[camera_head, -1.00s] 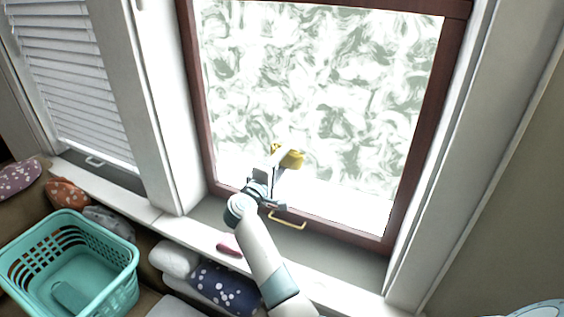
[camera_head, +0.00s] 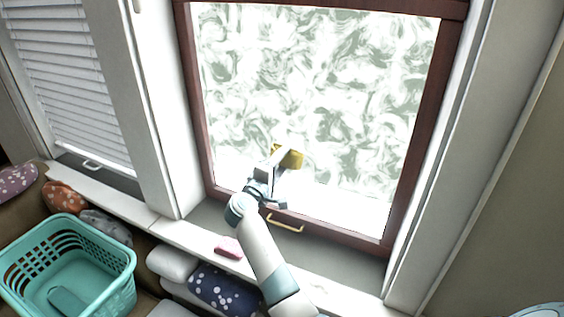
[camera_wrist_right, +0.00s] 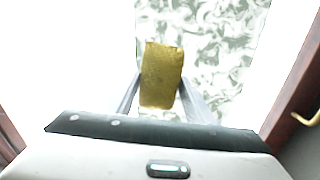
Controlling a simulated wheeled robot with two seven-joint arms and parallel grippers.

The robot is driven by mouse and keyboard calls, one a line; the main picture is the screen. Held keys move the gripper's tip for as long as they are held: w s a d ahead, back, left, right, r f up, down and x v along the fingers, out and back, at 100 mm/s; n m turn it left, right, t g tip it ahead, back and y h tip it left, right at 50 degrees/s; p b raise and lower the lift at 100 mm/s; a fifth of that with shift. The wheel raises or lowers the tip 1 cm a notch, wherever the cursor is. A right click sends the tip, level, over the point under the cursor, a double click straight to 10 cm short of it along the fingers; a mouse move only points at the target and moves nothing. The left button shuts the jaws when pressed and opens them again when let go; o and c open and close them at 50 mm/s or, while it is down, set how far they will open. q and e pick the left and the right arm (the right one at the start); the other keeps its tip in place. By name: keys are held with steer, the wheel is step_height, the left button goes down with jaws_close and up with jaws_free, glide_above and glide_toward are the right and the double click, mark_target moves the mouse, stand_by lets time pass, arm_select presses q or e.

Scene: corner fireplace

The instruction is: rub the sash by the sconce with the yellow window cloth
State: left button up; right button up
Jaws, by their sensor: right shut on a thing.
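The yellow window cloth (camera_head: 289,157) is held at the tip of my right gripper (camera_head: 278,160), in front of the window sash (camera_head: 402,190). In the right wrist view the cloth (camera_wrist_right: 161,75) sits between the two fingers of the gripper (camera_wrist_right: 160,95). The sash has a dark red-brown frame and a pane smeared with a whitish film; its lower strip looks bright and clear. The cloth overlaps the lower middle of the pane; I cannot tell whether it touches. The sconce is not seen. My left gripper is not in view.
A brass handle (camera_head: 285,222) is on the sash's bottom rail. A pink item (camera_head: 229,247) lies on the white sill. A teal basket (camera_head: 120,262) and several cushions, one dark and spotted (camera_head: 222,290), are at lower left. A blind (camera_head: 75,85) covers the left window.

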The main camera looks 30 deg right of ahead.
mark_target(294, 164)
steer(key=shift+s+d, duration=0.1)
steer(key=shift+s+d+r+p, duration=0.1)
steer(key=shift+s+d+p, duration=0.4)
steer(key=shift+s+p, duration=0.15)
steer(key=shift+s+d+p, duration=0.35)
steer(key=shift+s+d, duration=0.2)
steer(key=shift+s, duration=0.35)
steer(key=shift+w+d, duration=0.1)
